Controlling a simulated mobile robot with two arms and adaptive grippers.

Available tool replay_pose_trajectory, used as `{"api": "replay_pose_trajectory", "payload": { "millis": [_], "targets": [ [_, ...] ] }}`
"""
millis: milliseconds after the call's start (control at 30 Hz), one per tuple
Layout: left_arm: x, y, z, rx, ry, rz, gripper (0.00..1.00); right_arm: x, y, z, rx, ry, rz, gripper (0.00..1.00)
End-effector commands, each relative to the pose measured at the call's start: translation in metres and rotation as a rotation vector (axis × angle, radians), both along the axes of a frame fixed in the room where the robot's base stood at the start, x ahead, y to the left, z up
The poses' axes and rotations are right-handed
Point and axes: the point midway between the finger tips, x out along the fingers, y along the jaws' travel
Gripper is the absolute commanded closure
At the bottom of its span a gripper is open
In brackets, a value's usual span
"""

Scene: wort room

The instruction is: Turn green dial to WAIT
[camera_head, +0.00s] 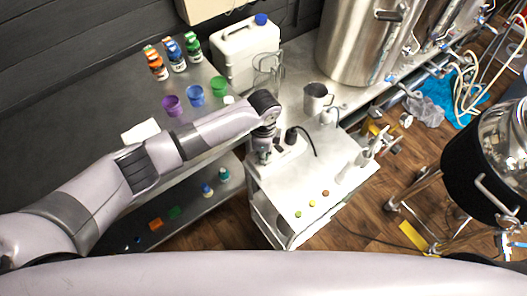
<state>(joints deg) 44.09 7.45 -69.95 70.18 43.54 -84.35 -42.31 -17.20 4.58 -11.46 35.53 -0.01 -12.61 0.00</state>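A small green round piece (298,214) lies on the front left of the white cart top (285,190), in a row with a yellow one (312,203) and an orange-red one (325,193). I cannot tell whether it is the green dial, and no WAIT mark is readable. My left arm reaches in from the left, over the back of the cart. My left gripper (262,156) points down at the cart's back left, apart from the coloured pieces. Its fingers are too small to tell open from shut. My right gripper is not in view.
A black knob-like part (291,136) with a cable stands right of my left gripper. A metal jug (317,98), glass beaker (267,68) and white canister (246,54) stand behind. Purple (173,105), blue (195,95) and green cups (218,87) are left.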

Motion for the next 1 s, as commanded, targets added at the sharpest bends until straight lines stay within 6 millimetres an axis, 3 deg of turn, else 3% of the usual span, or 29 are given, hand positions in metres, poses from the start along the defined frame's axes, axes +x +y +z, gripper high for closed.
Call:
{"api": "replay_pose_trajectory", "payload": {
  "millis": [167,200,500,833,1000],
  "targets": [
    [0.001,-0.001,0.001,-0.003,-0.004,0.001,1.0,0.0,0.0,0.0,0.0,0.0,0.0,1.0],
    [0.001,-0.001,0.001,-0.003,-0.004,0.001,0.76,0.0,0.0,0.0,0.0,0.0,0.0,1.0],
    [0.001,-0.001,0.001,-0.001,-0.002,0.001,0.56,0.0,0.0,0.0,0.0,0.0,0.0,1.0],
    [0.0,0.0,0.002,-0.001,-0.001,0.001,0.56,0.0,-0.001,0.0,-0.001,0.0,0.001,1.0],
    [0.001,-0.001,0.022,-0.003,-0.002,0.0,0.56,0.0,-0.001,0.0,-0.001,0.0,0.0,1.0]
  ]
}}
